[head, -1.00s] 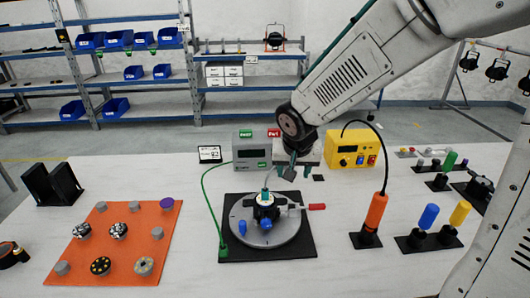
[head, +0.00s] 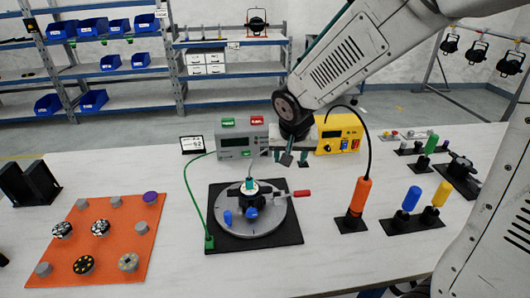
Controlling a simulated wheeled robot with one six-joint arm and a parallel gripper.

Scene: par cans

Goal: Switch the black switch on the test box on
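A grey box (head: 237,144) with a display, a green label and a red label on top stands at the back middle of the table; it looks like the test box. My arm covers its right end, and I cannot make out a black switch on it. My gripper (head: 295,161) points down just to the right of this box, seemingly in front of the gap to the yellow box. Its two dark fingertips are apart with nothing between them. I cannot tell whether it touches anything.
A yellow box (head: 341,133) with small coloured switches stands right of my gripper. An orange-handled tool (head: 359,197) stands upright, cabled. A turntable fixture (head: 262,217) on a black mat lies in front. An orange mat (head: 120,240) with several pucks is at left.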

